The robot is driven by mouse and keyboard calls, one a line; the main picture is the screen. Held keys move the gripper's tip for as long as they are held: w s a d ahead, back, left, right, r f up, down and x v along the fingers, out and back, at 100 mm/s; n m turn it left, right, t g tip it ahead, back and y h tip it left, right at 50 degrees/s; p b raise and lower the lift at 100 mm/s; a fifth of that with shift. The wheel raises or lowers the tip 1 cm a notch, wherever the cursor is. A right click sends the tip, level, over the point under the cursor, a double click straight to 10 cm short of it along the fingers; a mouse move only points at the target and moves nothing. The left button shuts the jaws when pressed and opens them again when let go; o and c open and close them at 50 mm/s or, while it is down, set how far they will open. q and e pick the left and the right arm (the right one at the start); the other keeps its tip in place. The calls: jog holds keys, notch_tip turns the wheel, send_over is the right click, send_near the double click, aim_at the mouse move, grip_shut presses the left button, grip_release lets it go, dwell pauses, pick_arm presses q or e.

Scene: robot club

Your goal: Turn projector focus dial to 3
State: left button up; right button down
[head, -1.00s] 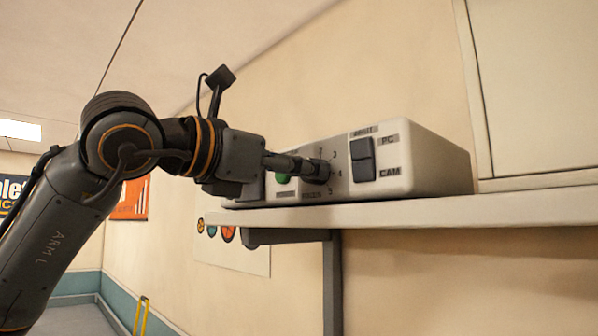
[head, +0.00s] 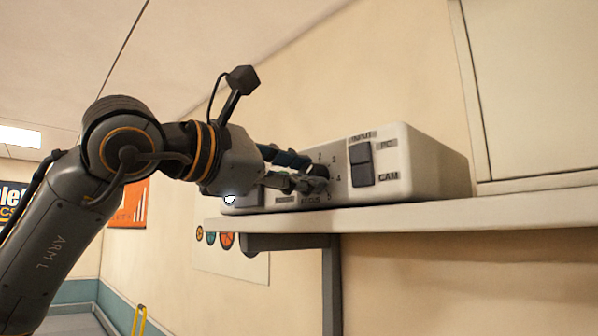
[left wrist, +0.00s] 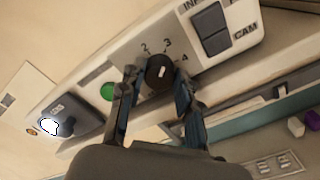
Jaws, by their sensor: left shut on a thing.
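The projector (head: 425,165) is a pale box on a wall shelf, with INPUT and FOCUS labels on its front. Its focus dial (left wrist: 160,72) is a round black knob with a short white mark, ringed by numbers; 2, 3 and 4 show in the left wrist view. The mark points up and right, roughly towards 3; I cannot tell if it is exact. My left gripper (left wrist: 155,80) has a finger on each side of the dial and is shut on it. In the head view the left gripper (head: 322,181) covers most of the dial. My right gripper is not in view.
A dark rocker switch (head: 361,164) marked PC and CAM sits right of the dial. A green button (left wrist: 107,91) is left of it. The shelf (head: 450,214) runs below, and a wall cabinet (head: 535,80) is at the right.

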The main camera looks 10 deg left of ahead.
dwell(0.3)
pick_arm(q)
jog(key=o, duration=1.1)
jog(key=shift+o, duration=0.2)
jog(key=v, duration=1.2)
